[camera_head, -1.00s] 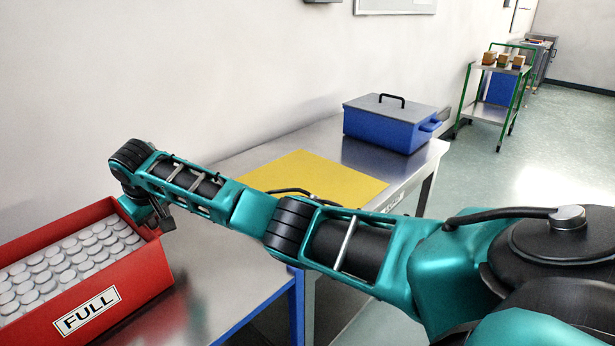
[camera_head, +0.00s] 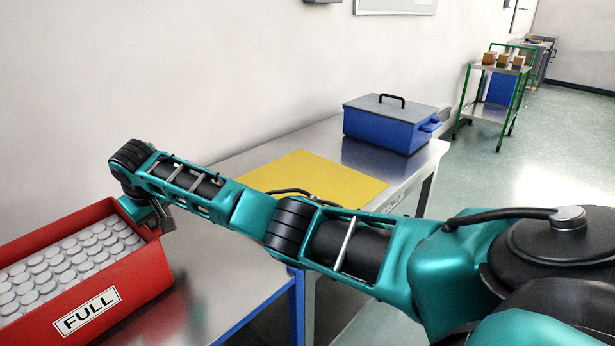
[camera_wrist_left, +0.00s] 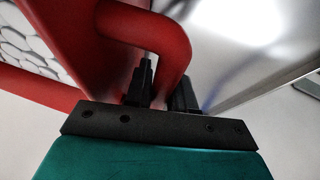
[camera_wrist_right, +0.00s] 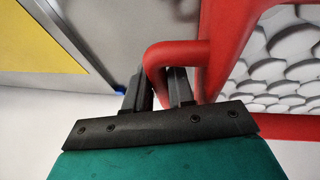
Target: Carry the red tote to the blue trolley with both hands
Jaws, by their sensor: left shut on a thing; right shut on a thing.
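The red tote (camera_head: 148,278) is at the lower left of the head view, filled with white round caps and labelled FULL. It is over the steel top of the blue-edged trolley (camera_head: 265,311); I cannot tell whether it touches it. My right gripper (camera_head: 164,217) is at the tote's right end and, in the right wrist view (camera_wrist_right: 158,82), is shut on its red handle (camera_wrist_right: 172,52). My left gripper (camera_wrist_left: 164,80) is outside the head view; in the left wrist view it is shut on the other handle (camera_wrist_left: 172,32). The tote's left end is cut off in the head view.
A steel table with a yellow mat (camera_head: 320,178) and a closed blue box (camera_head: 385,132) stands just beyond the trolley. A green-framed cart (camera_head: 490,112) with small boxes is far back right. A wall runs along the left; floor (camera_head: 475,200) is clear at right.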

